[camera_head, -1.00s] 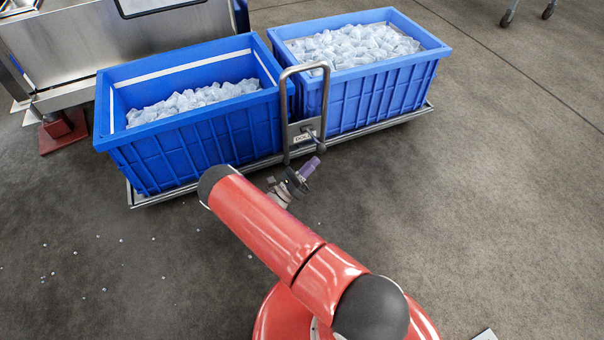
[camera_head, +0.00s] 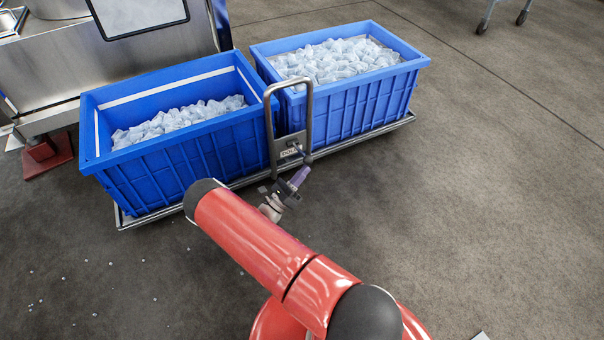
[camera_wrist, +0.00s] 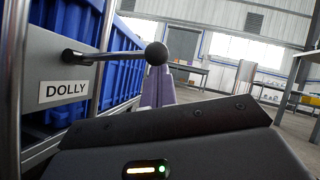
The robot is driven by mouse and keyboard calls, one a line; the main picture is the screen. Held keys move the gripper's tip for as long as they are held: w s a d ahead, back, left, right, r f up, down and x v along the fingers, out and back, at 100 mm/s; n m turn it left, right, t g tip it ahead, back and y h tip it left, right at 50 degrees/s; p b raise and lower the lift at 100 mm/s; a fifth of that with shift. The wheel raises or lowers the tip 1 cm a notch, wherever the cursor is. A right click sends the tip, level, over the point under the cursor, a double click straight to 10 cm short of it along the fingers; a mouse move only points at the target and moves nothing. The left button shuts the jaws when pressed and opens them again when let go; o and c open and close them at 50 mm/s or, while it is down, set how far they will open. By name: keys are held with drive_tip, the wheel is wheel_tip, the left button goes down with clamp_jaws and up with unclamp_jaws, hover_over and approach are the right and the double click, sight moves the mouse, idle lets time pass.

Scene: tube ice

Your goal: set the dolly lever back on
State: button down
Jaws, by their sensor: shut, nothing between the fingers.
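The dolly lever (camera_wrist: 110,55) is a dark rod with a black ball knob, sticking out sideways from a grey plate labelled DOLLY (camera_wrist: 68,90) in the wrist view. In the head view the lever (camera_head: 307,157) shows small at the foot of the upright metal handle (camera_head: 308,105). My gripper (camera_head: 299,176) is shut and empty, its purple-grey fingers just below and beside the knob. In the wrist view the fingers (camera_wrist: 158,88) rise right behind the knob, which hides part of them. I cannot tell whether they touch it.
The dolly (camera_head: 372,131) carries two blue crates, the left crate (camera_head: 185,155) and the right crate (camera_head: 350,112), both with ice. A steel machine (camera_head: 60,70) stands at the back left. Ice bits lie on the floor at left.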

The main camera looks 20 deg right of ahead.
drive_tip(key=w+r+n+t+y+p, duration=0.4)
drive_tip(key=r+n+y+p, duration=0.3)
drive_tip(key=r+n+p, duration=0.4)
drive_tip(key=shift+w+r+n, duration=0.15)
drive_tip(key=shift+w+n, duration=0.5)
drive_tip(key=shift+n, duration=0.45)
drive_tip(key=shift+w+a+r+p, duration=0.1)
drive_tip(key=shift+w+r+p, duration=0.05)
drive_tip(key=shift+p, duration=0.15)
